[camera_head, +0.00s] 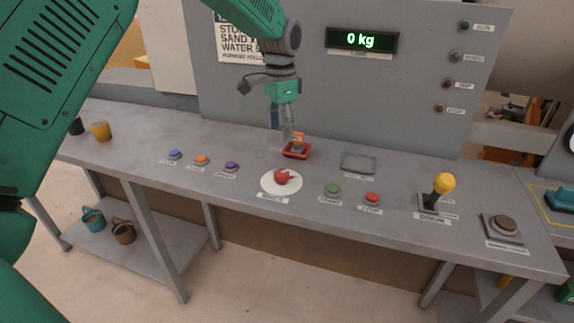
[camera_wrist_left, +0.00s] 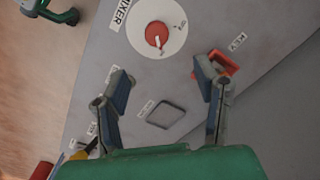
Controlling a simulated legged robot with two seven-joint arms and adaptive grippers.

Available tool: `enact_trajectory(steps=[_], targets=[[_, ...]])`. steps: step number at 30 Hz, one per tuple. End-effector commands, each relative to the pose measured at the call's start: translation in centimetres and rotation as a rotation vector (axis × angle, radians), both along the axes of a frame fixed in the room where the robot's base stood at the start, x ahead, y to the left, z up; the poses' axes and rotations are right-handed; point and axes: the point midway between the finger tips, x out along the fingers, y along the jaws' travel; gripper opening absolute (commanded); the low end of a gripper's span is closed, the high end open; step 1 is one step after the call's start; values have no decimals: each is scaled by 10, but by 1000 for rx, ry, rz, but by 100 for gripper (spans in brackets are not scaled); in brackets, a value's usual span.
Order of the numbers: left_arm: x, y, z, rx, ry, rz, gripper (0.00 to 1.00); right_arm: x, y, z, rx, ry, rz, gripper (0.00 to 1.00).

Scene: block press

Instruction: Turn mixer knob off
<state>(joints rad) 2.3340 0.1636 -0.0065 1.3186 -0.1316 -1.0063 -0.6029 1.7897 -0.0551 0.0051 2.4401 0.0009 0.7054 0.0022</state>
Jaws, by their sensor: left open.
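The mixer knob (camera_head: 281,177) is a red dial on a white round plate (camera_head: 268,187) on the grey console, with a label below it. The red knob also shows in the left wrist view (camera_wrist_left: 157,36), near the top, with a white pointer mark, beside the word MIXER. My left gripper (camera_head: 287,134) hangs from above, behind the knob in the head view, near the red key holder. In the left wrist view its two fingers (camera_wrist_left: 163,72) are wide apart with nothing between them, and the knob lies beyond the tips. My right gripper does not show clearly.
A red key holder (camera_head: 297,151) with an orange piece stands close to the left gripper. Coloured buttons, including a purple one (camera_head: 232,166) and a green one (camera_head: 332,189), flank the knob. A yellow-topped lever (camera_head: 444,183) rises at right. A display (camera_head: 361,40) reads 0 kg.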

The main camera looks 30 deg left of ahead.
Motion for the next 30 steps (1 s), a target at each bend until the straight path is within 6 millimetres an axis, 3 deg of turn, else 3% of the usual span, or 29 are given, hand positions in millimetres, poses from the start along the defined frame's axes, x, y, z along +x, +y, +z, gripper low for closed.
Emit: enact_trajectory(steps=[12,18,24,30], targets=[[1,4,-87,-5,7,1,56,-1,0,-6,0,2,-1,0],[0,3,-119,-3,4,1,56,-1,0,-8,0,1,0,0],[1,0,-133,-2,2,0,56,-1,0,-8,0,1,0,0],[1,1,-135,-3,2,0,56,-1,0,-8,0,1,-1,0]])
